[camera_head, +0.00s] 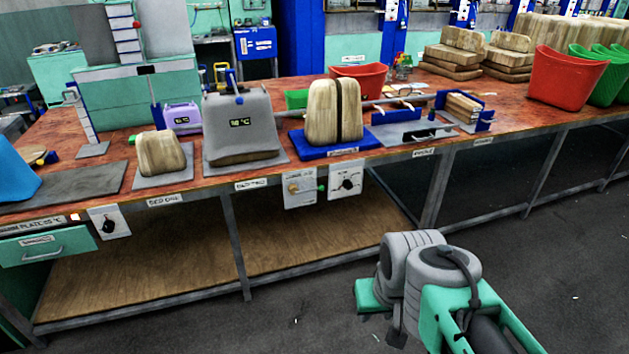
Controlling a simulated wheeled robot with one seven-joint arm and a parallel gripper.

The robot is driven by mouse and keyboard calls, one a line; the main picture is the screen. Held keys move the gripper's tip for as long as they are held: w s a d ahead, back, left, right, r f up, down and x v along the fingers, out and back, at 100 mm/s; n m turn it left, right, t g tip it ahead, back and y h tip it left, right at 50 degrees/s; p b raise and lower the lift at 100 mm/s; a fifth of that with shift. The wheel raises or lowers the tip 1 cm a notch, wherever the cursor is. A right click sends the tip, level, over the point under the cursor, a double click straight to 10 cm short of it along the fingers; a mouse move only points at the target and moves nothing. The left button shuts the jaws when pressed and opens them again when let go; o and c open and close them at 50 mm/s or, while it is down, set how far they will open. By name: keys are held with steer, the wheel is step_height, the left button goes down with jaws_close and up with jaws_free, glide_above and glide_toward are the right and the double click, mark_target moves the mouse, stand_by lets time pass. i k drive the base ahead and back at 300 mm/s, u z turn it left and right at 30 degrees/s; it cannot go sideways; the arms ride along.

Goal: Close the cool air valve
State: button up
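Two white control panels hang under the front edge of the workbench, near the middle of the head view. The left panel (300,188) carries a brass-coloured valve-like fitting (293,188) with a green piece at its right. The right panel (347,180) has a round black knob (348,183). The panel lettering is too small to read, so I cannot tell which is the cool air valve. My arm is at the lower right, and my gripper (380,312) is below and right of both panels, apart from them. Its fingers are not clear.
The bench top (250,178) holds wooden blocks on a blue base (337,148), a grey press (240,125) and a red bin (566,77). Another panel with a black knob (109,223) hangs at left. A wooden lower shelf (170,260) lies below. The floor in front is clear.

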mark_target(320, 187)
steer(key=u, duration=0.3)
steer(key=i, duration=0.75)
steer(key=u, duration=1.1)
steer(key=i, duration=0.5)
steer(key=u, duration=0.55)
